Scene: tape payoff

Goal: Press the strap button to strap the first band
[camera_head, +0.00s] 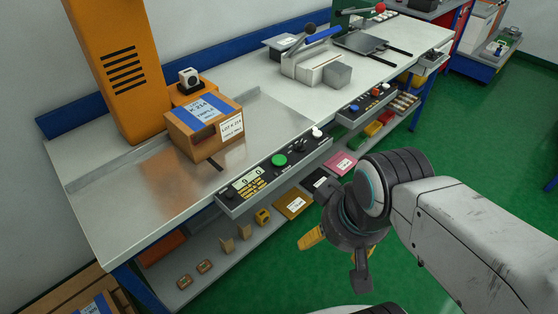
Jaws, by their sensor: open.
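A grey control panel (237,200) runs along the front edge of the bench. It carries a display reading zeros (246,179), a large green button (279,160), small black knobs (301,145) and a white knob or button (316,132). I cannot read which control is labelled strap. A cardboard box (205,128) with a blue-and-white label stands on the metal surface behind the panel. No band across it can be made out. My gripper (337,259) is open and empty, in front of the bench, right of and lower in the picture than the panel, touching nothing.
An orange machine column (120,70) stands behind the box. A second panel (365,102) with blue and red controls lies farther right along the bench. A lower shelf (190,270) holds small boxes and tape rolls. Green floor (480,180) is clear at right.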

